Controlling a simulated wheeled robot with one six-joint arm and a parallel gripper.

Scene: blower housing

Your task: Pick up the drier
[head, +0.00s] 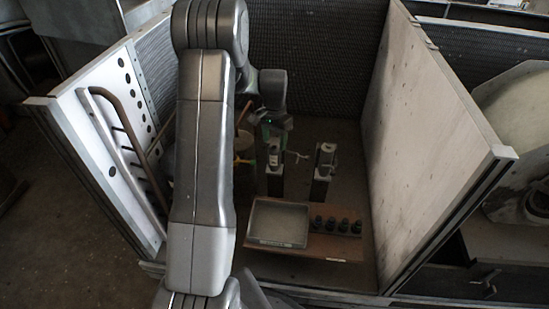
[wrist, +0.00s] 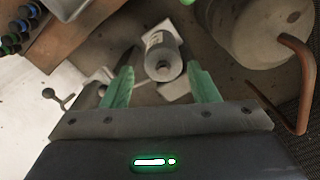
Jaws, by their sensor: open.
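The drier, a pale grey metal cylinder with a label, shows in the wrist view (wrist: 163,58), its round end with a dark port facing the camera. In the head view it stands upright on a dark post (head: 274,155). My gripper (wrist: 163,86) is open, with one green finger on each side of the drier's near end in the picture. I cannot tell how far down the fingers reach along it, and I see no clear contact. In the head view my gripper (head: 276,122) is just above the drier, partly hidden by its own wrist.
A second post with a pale fitting (head: 326,155) stands to the right. In front are a grey tray (head: 278,224) and several dark knobs (head: 335,225). A tank (wrist: 235,30) and a copper pipe (wrist: 300,75) are close on the wrist view's right. Walls (head: 425,140) enclose the bay.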

